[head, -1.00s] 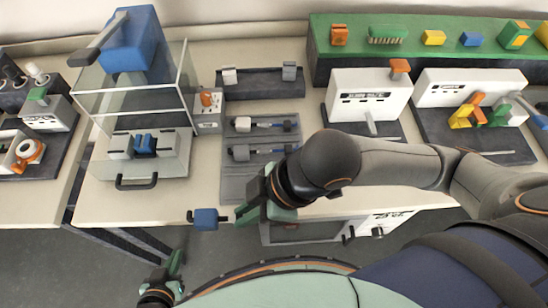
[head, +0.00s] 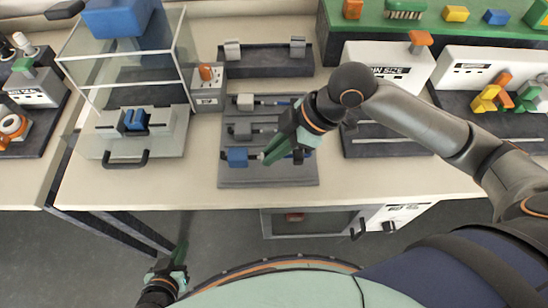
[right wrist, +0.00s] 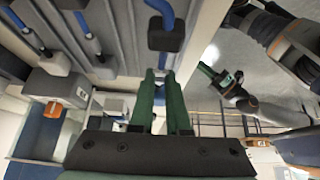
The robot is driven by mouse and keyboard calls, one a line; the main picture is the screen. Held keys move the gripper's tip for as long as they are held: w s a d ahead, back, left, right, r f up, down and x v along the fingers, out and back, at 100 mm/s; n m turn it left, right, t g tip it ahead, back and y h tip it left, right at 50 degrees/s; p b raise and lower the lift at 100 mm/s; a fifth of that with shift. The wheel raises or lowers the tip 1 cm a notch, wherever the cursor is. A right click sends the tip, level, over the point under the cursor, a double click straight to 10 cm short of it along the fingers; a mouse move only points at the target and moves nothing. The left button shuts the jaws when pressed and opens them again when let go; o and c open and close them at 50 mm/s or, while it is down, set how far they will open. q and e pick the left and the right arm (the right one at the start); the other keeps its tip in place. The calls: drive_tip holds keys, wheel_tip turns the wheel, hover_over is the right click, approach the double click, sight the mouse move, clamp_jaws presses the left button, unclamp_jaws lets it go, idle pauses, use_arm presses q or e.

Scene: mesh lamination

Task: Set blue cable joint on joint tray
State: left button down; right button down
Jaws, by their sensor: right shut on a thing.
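The blue cable joint has a blue block (head: 237,157) at its left end. It lies along the front row of the grey joint tray (head: 270,180) in the head view; I cannot tell if it rests or hovers slightly. My right gripper (head: 268,157) is shut on its middle, with green fingers reaching in from the right. In the right wrist view the fingers (right wrist: 160,85) close around the joint's thin part, below a dark end block (right wrist: 166,36). My left gripper (head: 179,258) is low, in front of the table and away from the tray; its opening is unclear.
Two other cable joints with grey blocks (head: 243,131) lie in the tray's rows behind. A clear-walled press (head: 130,75) stands left, a dark rack (head: 268,62) behind, and white sizing machines (head: 385,62) right. Bare tabletop (head: 200,190) lies in front of the tray.

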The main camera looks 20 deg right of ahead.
sight(264, 168)
drive_tip(key=f, duration=0.4)
drive_tip(key=shift+w+d+b, duration=0.25)
drive_tip(key=shift+w+b, duration=0.05)
drive_tip(key=shift+b, duration=0.05)
drive_tip(key=shift+r, duration=0.1)
use_arm(q)
drive_tip(key=shift+w+f, duration=0.25)
drive_tip(key=shift+w, duration=0.05)
use_arm(e)
drive_tip(key=c, duration=1.2)
unclamp_jaws()
drive_tip(key=shift+o, duration=0.2)
use_arm(q)
drive_tip(key=shift+s+f, duration=0.1)
drive_tip(key=shift+s, duration=0.1)
